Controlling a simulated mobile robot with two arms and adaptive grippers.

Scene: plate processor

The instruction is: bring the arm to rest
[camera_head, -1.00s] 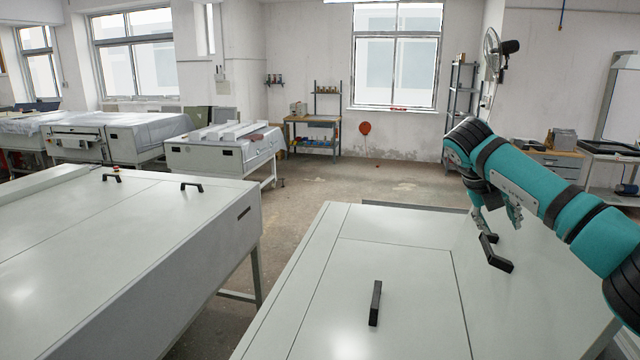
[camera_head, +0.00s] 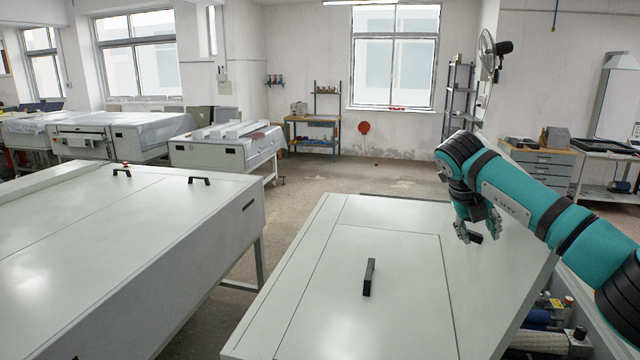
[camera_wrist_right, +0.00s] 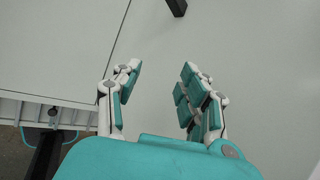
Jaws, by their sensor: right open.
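My right gripper (camera_head: 478,228) is at the end of the teal right arm, over the right part of the near light-grey plate processor (camera_head: 340,240). Its fingers are apart with nothing between them, as the right wrist view (camera_wrist_right: 158,78) shows. In the head view a black handle (camera_head: 491,238) on the processor shows partly behind the fingers; whether they touch it I cannot tell. Another black handle (camera_head: 369,277) stands clear on the processor's top. A black handle (camera_wrist_right: 177,6) also shows at the top of the wrist view, apart from the fingertips. My left gripper is out of view.
A second long grey machine (camera_head: 120,230) with black handles stands at left, across a floor gap (camera_head: 225,285). Equipment with blue and red parts (camera_head: 545,315) shows beyond the near processor's right edge. Open floor (camera_head: 340,180) lies behind it. A drawer cabinet (camera_head: 540,165) stands at back right.

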